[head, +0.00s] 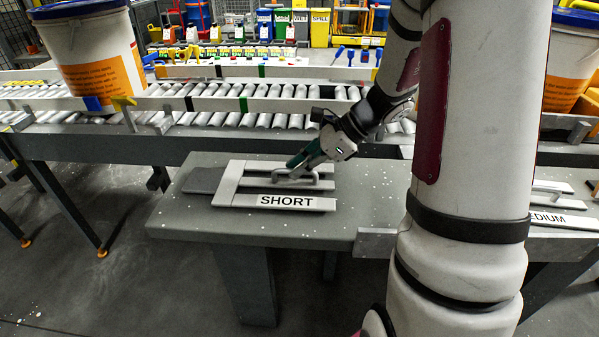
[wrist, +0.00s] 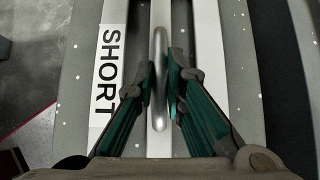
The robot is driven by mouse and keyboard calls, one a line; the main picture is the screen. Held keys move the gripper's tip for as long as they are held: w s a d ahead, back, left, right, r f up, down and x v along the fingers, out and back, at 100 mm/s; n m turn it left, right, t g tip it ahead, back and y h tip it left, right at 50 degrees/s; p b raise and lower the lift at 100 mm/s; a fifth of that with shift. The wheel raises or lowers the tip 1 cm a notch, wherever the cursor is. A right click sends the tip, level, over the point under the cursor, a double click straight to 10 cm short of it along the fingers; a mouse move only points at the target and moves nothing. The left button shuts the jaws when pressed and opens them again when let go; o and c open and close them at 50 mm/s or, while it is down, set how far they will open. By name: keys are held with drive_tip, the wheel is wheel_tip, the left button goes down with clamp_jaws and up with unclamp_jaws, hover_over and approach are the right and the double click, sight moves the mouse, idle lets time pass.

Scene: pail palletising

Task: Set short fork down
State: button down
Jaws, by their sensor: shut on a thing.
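The short fork (head: 230,184) is a light grey piece with parallel flat bars and a raised round handle (wrist: 158,62). My gripper (head: 295,168) comes down from the upper right onto the handle. In the wrist view, my green-sided fingers (wrist: 158,88) close on the handle from both sides, with bars running beneath. I cannot tell whether the fork touches the stand fully.
A roller conveyor (head: 230,104) runs behind the stand. A white pail (head: 95,55) with a blue lid stands on it at left, and another pail (head: 572,60) is at right. A neighbouring stand with a MEDIUM label (head: 562,219) is at right.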

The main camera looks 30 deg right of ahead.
drive_tip(key=shift+f, duration=0.45)
drive_tip(key=c, duration=1.7)
unclamp_jaws()
drive_tip(key=shift+o, duration=0.2)
